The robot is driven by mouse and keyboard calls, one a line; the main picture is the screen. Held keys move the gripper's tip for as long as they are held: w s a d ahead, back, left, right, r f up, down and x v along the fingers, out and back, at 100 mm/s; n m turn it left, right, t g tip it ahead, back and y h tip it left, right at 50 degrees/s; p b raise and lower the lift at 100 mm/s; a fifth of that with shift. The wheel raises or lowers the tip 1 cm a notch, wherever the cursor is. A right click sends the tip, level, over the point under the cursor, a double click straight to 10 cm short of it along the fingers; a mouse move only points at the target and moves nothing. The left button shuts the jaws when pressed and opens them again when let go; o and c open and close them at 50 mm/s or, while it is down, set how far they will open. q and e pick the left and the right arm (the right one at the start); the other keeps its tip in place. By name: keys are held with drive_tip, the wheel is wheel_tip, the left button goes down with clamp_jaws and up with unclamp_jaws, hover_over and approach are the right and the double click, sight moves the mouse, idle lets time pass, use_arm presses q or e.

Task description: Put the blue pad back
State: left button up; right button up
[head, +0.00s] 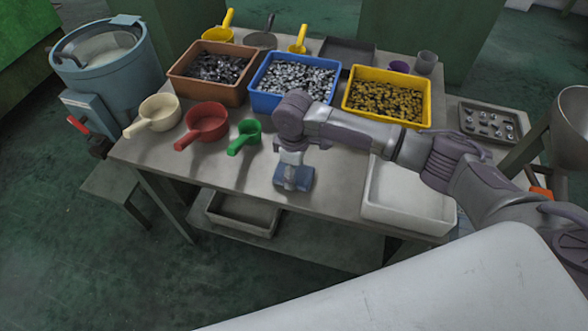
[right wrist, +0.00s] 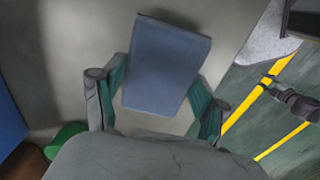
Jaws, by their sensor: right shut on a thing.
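The blue pad (head: 295,180) is at the front part of the grey worktable (head: 225,168), near its front edge. My right gripper (head: 293,172) points down over it from the right. In the right wrist view, the blue pad (right wrist: 166,66) sits tilted between the two green-lined fingers of my right gripper (right wrist: 160,85), which is shut on it. I cannot tell whether the pad touches the tabletop. My left gripper is not in view.
Brown (head: 200,92), blue (head: 275,101) and yellow (head: 386,120) bins of small parts stand at the back. Cream (head: 158,112), red (head: 205,122) and green (head: 247,132) scoops lie left of the pad. An empty white tray (head: 410,205) stands to its right.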

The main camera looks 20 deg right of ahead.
drive_tip(key=shift+f, duration=0.1)
drive_tip(key=o, duration=1)
wheel_tip(320, 180, up, 12)
drive_tip(key=shift+r, duration=0.15)
